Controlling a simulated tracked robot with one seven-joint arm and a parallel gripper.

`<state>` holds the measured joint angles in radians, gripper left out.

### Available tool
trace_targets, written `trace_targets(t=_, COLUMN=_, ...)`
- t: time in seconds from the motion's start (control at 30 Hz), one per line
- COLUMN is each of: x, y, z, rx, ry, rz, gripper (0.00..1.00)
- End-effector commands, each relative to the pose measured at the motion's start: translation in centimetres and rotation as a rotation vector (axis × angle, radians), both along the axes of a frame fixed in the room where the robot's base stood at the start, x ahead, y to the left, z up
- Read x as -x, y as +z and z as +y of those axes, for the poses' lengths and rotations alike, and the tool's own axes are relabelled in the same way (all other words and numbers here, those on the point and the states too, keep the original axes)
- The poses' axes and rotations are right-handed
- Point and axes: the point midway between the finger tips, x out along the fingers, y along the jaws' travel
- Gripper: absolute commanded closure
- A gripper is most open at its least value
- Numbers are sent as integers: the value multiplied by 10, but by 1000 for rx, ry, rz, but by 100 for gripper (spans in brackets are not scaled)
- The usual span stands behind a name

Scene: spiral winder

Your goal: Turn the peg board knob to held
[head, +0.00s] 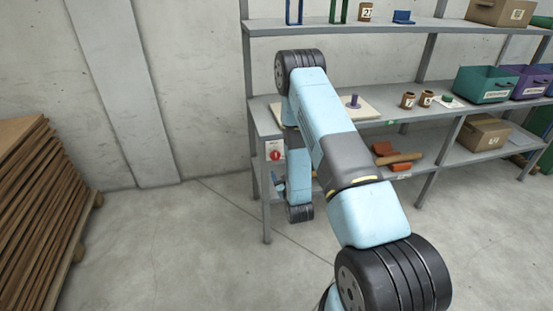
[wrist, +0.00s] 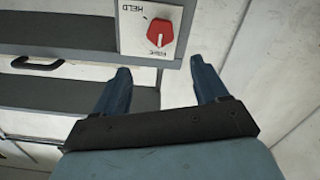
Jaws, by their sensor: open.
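The red knob (head: 276,155) sits on a white plate (head: 268,147) at the left front end of the grey shelf unit. In the wrist view, the knob (wrist: 160,32) shows near the top centre, upside down. A HELD label is at the plate's upper left and a second, hard-to-read label below the knob. The knob's white mark points toward the lower label, away from HELD. My gripper (wrist: 160,66) is open and empty, its blue fingers spread below the knob, apart from it. In the head view my arm hides part of the shelf.
The pale board (head: 371,111) with a purple peg (head: 353,101) lies on the middle shelf. Brown cups (head: 408,99) and a teal bin (head: 485,84) stand to its right. A stack of brown boards (head: 30,185) is at left. The floor between is clear.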

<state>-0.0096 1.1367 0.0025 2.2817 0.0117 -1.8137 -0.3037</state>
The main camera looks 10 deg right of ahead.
Motion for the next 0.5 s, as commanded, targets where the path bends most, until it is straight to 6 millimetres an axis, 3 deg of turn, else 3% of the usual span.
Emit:
trace_targets(t=0.1, x=9, y=-12, z=0, rx=6, ry=0, rz=-21, gripper=27)
trace_targets(t=0.27, x=10, y=-16, z=0, rx=10, ry=1, rz=-35, gripper=27)
trace_targets(t=0.5, x=-20, y=-15, z=0, rx=10, ry=1, rz=-39, gripper=27)
